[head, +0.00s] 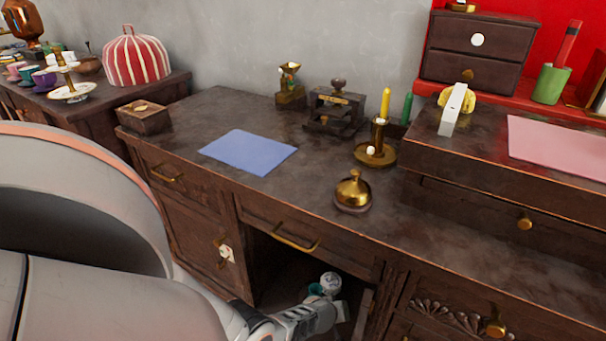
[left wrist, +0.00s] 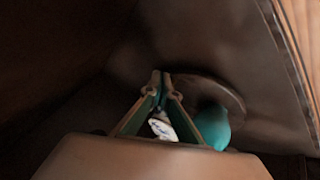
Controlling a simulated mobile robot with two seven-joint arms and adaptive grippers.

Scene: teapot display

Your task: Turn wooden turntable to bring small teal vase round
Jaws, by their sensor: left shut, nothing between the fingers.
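My left gripper (left wrist: 160,76) is shut with nothing between its fingers. In the head view my left arm reaches into the open compartment under the desk top. The round wooden turntable (left wrist: 222,94) lies on the compartment floor, partly hidden by my fingers. The small teal vase (left wrist: 212,127) is at the turntable's near side, right of my fingers; it also shows in the head view (head: 314,291). A white piece with blue marks (left wrist: 162,127) shows between my finger links. A white, patterned round piece (head: 331,282) stands by the teal vase. My right gripper is not in view.
The dark desk (head: 225,195) bounds the compartment from above. A brass drawer handle (head: 295,242) juts out just over the opening. A brass bell (head: 353,190), a candle holder (head: 375,154) and a blue sheet (head: 248,152) are on top. A wooden edge (left wrist: 297,60) borders the right side.

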